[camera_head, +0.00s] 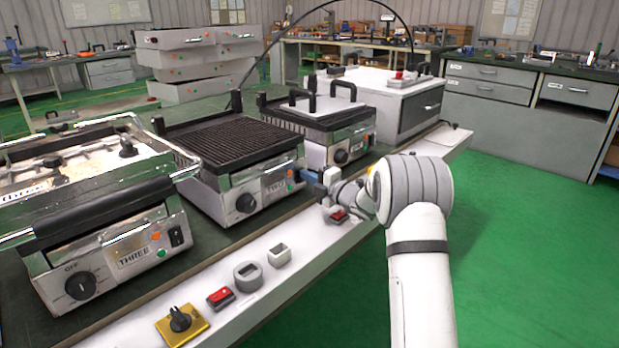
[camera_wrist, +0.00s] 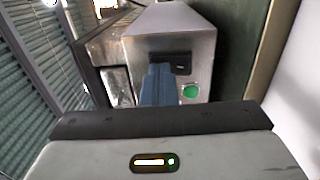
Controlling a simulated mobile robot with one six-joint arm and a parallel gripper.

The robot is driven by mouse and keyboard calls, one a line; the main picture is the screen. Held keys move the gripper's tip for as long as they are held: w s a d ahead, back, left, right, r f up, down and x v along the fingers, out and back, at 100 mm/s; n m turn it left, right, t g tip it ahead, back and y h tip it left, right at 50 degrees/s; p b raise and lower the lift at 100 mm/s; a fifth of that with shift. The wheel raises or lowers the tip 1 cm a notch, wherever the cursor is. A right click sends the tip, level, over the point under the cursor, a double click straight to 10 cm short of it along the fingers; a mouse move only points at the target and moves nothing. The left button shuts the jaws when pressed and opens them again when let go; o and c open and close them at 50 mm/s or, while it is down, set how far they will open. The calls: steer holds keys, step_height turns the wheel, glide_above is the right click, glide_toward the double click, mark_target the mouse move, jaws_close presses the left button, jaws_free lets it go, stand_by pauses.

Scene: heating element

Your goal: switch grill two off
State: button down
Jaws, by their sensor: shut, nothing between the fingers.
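Grill two (camera_head: 235,160) is the silver grill with a ridged dark plate, labelled TWO, in the middle of the row in the head view. Its front has a black dial (camera_head: 246,203), an orange light and a green light (camera_head: 290,188). My gripper (camera_head: 313,178) is at the right end of this front. In the wrist view the blue fingers (camera_wrist: 158,84) are shut and empty, with tips at the lower left part of a black rocker switch (camera_wrist: 180,63). The green light (camera_wrist: 190,91) is just right of the fingers. I cannot tell whether the tips touch the switch.
Grill three (camera_head: 110,230) stands at the left, and another grill (camera_head: 335,125) with black handles stands behind grill two. Along the bench's front ledge (camera_head: 255,305) are a yellow-plated knob (camera_head: 181,318), a red switch (camera_head: 220,297) and small grey parts. Green floor is clear at the right.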

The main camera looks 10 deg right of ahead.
steer(key=r+p+v, duration=0.2)
steer(key=v, duration=1.2)
steer(key=shift+w+d+r, duration=0.1)
steer(key=shift+r, duration=0.05)
